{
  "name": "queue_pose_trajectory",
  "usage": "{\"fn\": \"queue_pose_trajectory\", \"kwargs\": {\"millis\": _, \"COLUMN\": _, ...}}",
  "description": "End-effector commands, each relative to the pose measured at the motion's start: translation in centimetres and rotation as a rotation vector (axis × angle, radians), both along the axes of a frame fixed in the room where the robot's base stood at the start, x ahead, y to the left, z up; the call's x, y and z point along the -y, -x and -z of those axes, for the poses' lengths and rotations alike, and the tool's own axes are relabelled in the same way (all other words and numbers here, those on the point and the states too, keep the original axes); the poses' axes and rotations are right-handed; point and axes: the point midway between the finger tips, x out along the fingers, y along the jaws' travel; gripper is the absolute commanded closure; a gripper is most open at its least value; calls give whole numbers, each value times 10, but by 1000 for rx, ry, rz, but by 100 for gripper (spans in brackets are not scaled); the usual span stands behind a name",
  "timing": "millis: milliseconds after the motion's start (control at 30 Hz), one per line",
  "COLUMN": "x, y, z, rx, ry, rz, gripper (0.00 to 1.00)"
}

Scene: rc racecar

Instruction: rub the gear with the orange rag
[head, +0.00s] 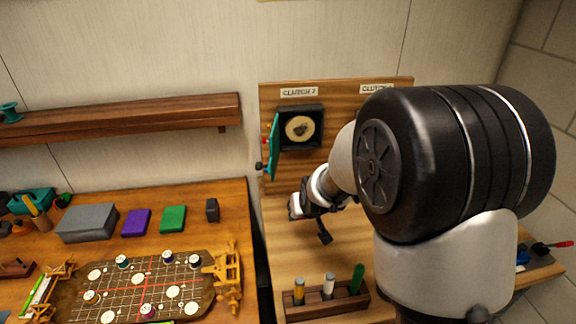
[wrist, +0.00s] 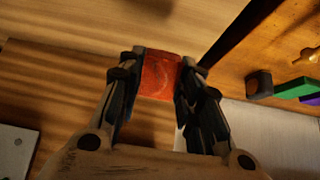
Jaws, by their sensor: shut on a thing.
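The orange rag (wrist: 160,76) shows as a red-orange piece between my fingertips in the wrist view. My gripper (wrist: 158,70) is shut on it. In the head view my gripper (head: 322,236) hangs in front of the wooden panel, lower than the open box, and I cannot make out the rag there. A round, pale disc with a dark centre, which looks like the gear (head: 299,128), sits inside the black box (head: 318,110) under the left label. My gripper is apart from it. The gear does not show clearly in the wrist view.
The box's teal door (head: 273,145) stands open on its left. A wooden rack (head: 327,304) with several upright tools stands below my gripper. The left table holds a game board (head: 140,290), a grey box (head: 87,223), and purple and green blocks. My arm hides the right side.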

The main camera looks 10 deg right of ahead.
Motion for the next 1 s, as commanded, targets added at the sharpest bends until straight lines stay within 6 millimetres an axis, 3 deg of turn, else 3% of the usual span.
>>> {"fn": "queue_pose_trajectory", "kwargs": {"millis": 167, "x": 0, "y": -40, "z": -28, "rx": 350, "ry": 0, "rz": 0, "gripper": 86}}
{"fn": "queue_pose_trajectory", "kwargs": {"millis": 300, "x": 0, "y": -62, "z": -63, "rx": 603, "ry": 0, "rz": -1, "gripper": 86}}
{"fn": "queue_pose_trajectory", "kwargs": {"millis": 533, "x": 0, "y": -73, "z": -127, "rx": 881, "ry": -1, "rz": -2, "gripper": 86}}
{"fn": "queue_pose_trajectory", "kwargs": {"millis": 700, "x": 0, "y": -77, "z": -140, "rx": 916, "ry": -1, "rz": -2, "gripper": 86}}
{"fn": "queue_pose_trajectory", "kwargs": {"millis": 1000, "x": 0, "y": -107, "z": -139, "rx": 914, "ry": -1, "rz": -2, "gripper": 86}}
